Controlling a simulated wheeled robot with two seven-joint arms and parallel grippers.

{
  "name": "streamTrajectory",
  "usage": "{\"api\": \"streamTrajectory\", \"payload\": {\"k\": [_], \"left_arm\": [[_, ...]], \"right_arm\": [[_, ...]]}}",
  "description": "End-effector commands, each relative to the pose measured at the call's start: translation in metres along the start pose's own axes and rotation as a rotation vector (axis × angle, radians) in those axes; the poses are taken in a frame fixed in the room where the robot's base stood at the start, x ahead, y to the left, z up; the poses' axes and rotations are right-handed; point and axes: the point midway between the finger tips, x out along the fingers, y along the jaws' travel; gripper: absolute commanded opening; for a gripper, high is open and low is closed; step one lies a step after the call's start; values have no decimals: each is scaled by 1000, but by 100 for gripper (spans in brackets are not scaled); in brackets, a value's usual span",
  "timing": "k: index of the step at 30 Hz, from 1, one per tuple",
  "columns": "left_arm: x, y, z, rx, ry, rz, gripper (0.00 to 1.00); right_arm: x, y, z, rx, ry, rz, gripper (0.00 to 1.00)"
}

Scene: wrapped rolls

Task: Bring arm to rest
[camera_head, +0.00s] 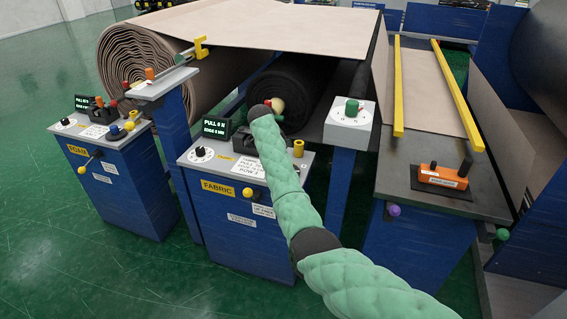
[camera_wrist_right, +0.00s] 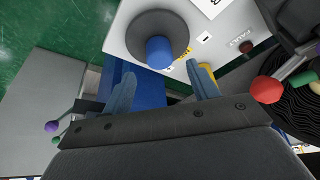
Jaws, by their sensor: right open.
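My right arm (camera_head: 285,185), in a green padded sleeve, reaches in from the lower right over the fabric console (camera_head: 240,230). Its hand is mostly hidden at the arm's far end. In the right wrist view my right gripper (camera_wrist_right: 160,70) is open, with two grey-blue fingers apart and nothing held. A blue knob (camera_wrist_right: 160,53) on a black round base shows just beyond and between the fingertips. I cannot tell how large the gap to it is. In the head view the arm covers that part of the console. My left gripper is not in view.
The foam console (camera_head: 120,190) stands at the left. A small box with a green knob (camera_head: 351,120) stands right of the arm. A side table (camera_head: 400,180) holds an orange tool (camera_head: 443,177). A beige roll (camera_head: 140,60) and a black roll (camera_head: 290,85) lie behind. Green floor is clear at left.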

Motion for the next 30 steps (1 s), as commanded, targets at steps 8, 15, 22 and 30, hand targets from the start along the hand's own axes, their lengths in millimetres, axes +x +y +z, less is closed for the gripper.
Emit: {"api": "streamTrajectory", "payload": {"k": [8, 15, 22, 30], "left_arm": [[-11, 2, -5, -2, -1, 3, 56], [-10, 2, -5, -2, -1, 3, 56], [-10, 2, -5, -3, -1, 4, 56], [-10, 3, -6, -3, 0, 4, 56]], "right_arm": [[-12, 0, 0, 1, 0, 0, 59], [-12, 0, 0, -5, 0, 0, 59], [-12, -7, -2, -195, 12, -35, 59], [-45, -42, -11, -526, 56, -254, 59]]}}
